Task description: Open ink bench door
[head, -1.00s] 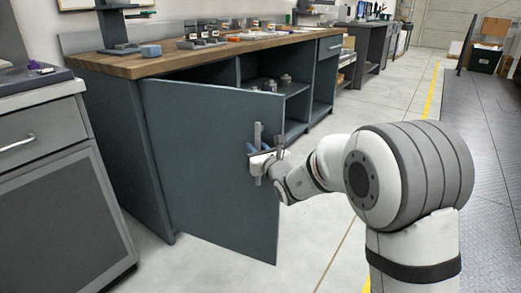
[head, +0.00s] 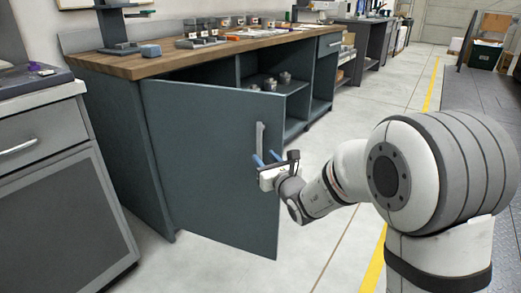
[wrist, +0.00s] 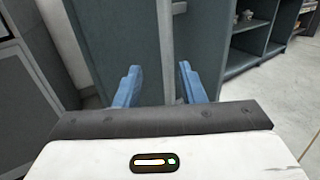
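The ink bench door (head: 205,165) is a blue-grey panel standing swung out from the bench (head: 115,140), hinged at its left side. Its vertical bar handle (head: 260,138) is near the free right edge.
The opened bench shows shelves with small grey pots (head: 270,84). The wooden top (head: 150,66) carries boxes and trays. A grey cabinet (head: 60,190) stands at the left. Open floor (head: 335,225) lies to the right of the door, with a yellow line.

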